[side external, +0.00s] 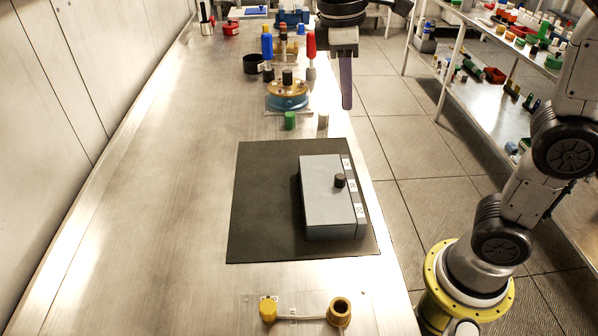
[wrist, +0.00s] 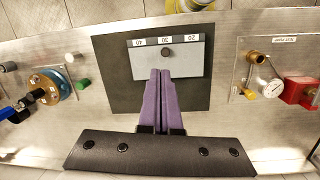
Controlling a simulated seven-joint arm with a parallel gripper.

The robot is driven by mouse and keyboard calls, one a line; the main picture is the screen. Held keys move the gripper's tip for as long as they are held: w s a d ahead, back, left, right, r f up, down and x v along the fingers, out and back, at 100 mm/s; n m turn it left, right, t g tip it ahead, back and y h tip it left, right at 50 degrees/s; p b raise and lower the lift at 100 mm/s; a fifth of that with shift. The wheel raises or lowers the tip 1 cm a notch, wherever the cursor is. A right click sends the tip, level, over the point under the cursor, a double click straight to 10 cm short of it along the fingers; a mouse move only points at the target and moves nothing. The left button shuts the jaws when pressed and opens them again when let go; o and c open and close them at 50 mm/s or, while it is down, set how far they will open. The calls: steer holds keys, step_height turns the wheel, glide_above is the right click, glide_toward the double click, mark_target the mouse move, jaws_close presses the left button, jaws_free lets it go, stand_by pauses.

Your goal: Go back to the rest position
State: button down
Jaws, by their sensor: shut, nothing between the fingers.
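My gripper (side external: 346,82) hangs at the top of the side external view, above the far right edge of the bench. In the wrist view my gripper's two purple fingers (wrist: 160,74) lie side by side, shut with nothing between them. The fingertips overlap the lower edge of a grey box (wrist: 190,56) in that view, but the side external view shows them well apart from it. The grey box (side external: 325,205) has a black knob (side external: 339,181) and a strip of number labels. It sits on a black mat (side external: 262,205).
A fitting plate with a yellow cap (side external: 267,309) and a brass port (side external: 339,312) lies at the near end. A blue-based round assembly (side external: 287,95), a green cylinder (side external: 290,120) and coloured-handled tools stand farther back. The bench's left side is clear. A shelf (side external: 480,60) stands right.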

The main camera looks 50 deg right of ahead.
steer(key=s+d+f+m+t, duration=0.1)
steer(key=s+f+m+t, duration=0.2)
steer(key=s, duration=0.4)
steer(key=s+d+f+m+t+y, duration=0.1)
steer(key=s+d+f+m+t, duration=0.1)
steer(key=s, duration=0.4)
step_height(320, 180, down, 2)
steer(key=shift+s+d+f+m+t+y, duration=0.2)
steer(key=shift+s+f+m+t+y, duration=0.15)
steer(key=shift+m+t, duration=0.4)
steer(key=shift+r, duration=0.1)
